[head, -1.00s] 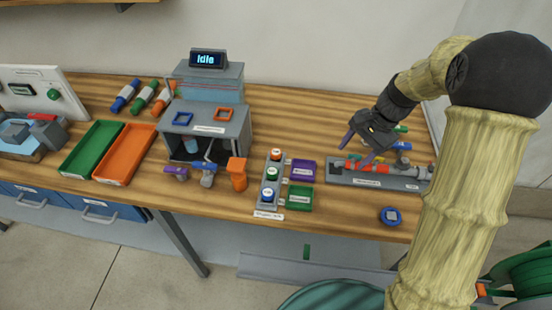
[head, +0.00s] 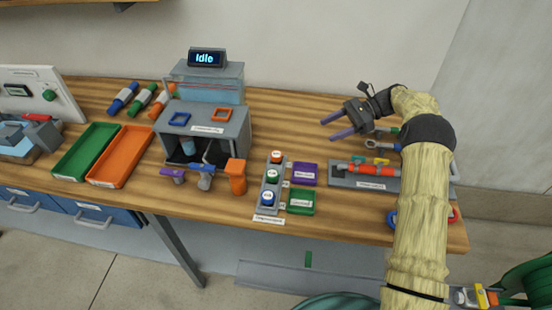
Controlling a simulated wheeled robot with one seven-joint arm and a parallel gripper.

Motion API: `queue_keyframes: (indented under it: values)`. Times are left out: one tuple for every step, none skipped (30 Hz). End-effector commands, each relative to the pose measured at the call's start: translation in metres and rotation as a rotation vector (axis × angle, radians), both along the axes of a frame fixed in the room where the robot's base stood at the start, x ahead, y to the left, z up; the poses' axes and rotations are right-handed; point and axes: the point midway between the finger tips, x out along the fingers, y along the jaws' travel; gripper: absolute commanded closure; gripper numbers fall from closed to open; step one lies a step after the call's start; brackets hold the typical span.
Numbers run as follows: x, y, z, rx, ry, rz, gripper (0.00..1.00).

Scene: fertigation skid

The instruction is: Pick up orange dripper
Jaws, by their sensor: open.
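An orange piece (head: 236,177), which looks like the orange dripper, stands upright at the table's front edge, right of the grey machine's opening.
A grey machine (head: 240,128) with an "Idle" display stands behind the row. A button panel (head: 263,208) and purple tray (head: 304,174) and green tray (head: 301,202) lie right of the orange piece. A grey pipe fixture (head: 340,182) lies below my gripper. Green (head: 60,174) and orange (head: 100,181) trays are left.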

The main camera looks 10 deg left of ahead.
Motion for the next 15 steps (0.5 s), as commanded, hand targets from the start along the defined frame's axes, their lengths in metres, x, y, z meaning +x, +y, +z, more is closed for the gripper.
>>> queue_keyframes:
  values:
    - [0.000,-0.001,0.000,-0.001,0.000,-0.001,0.43]
    - [0.000,-0.001,0.000,-0.001,0.000,-0.001,0.43]
    - [0.000,-0.001,0.000,-0.001,0.000,-0.001,0.43]
    - [0.000,0.000,-0.001,-0.001,0.000,-0.001,0.43]
    - [-0.001,0.001,-0.001,-0.002,0.000,-0.001,0.43]
    - [-0.002,0.003,-0.002,-0.002,0.000,-0.001,0.43]
    - [-0.003,0.006,-0.002,-0.002,-0.001,0.000,0.43]
    - [-0.004,0.008,-0.003,-0.002,-0.001,0.000,0.43]
    - [-0.006,0.012,-0.005,-0.002,0.001,0.001,0.43]
    - [-0.008,0.016,-0.007,-0.003,0.001,0.001,0.43]
    - [-0.010,0.020,-0.008,-0.003,0.002,0.003,0.43]
    - [-0.013,0.026,-0.011,-0.003,0.002,0.004,0.43]
    - [-0.015,0.031,-0.013,-0.003,0.001,0.003,0.43]
    - [-0.018,0.035,-0.014,-0.002,0.002,0.004,0.43]
    - [-0.020,0.041,-0.017,-0.002,0.000,0.004,0.43]
